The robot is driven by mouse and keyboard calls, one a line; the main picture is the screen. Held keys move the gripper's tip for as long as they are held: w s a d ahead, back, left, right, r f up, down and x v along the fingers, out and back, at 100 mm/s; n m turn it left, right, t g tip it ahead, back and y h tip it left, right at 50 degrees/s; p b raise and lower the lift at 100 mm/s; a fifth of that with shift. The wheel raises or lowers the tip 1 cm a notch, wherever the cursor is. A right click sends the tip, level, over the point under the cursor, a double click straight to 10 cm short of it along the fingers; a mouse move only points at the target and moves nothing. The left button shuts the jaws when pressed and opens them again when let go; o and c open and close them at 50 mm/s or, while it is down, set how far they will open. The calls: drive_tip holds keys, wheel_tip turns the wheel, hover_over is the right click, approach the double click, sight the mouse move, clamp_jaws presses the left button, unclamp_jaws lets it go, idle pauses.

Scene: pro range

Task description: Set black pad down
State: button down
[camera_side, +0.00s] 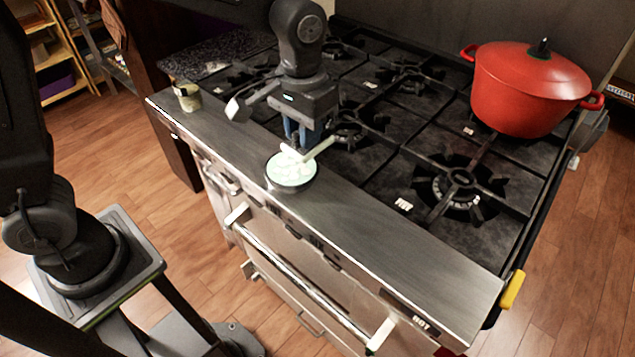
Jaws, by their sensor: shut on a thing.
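My gripper (306,153) points down over the front steel ledge of the stove. Its fingers are blue above, with pale bar-shaped parts at the lower end. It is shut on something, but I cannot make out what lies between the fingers. A small round dish (291,182) with a dark rim and pale green and white contents is directly below the fingertips, on the ledge. I cannot tell whether the fingertips touch it. I cannot clearly identify a black pad; it may be hidden by the gripper or the dish.
The black stove top (385,140) with several burners lies behind the ledge. A red lidded pot (525,90) stands at the back right. A small jar (187,97) stands at the ledge's left end. The steel ledge (400,245) is clear to the right of the dish.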

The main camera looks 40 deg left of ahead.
drive_tip(key=d+f, duration=0.1)
drive_tip(key=d, duration=0.2)
drive_tip(key=d+f, duration=0.2)
drive_tip(key=d, duration=0.1)
drive_tip(key=d+f, duration=0.2)
drive_tip(key=shift+s+d+f, duration=0.15)
drive_tip(key=shift+s+d, duration=0.15)
drive_tip(key=shift+d, duration=0.1)
drive_tip(key=shift+f, duration=2.05)
drive_tip(key=shift+f, duration=0.15)
drive_tip(key=c, duration=1)
unclamp_jaws()
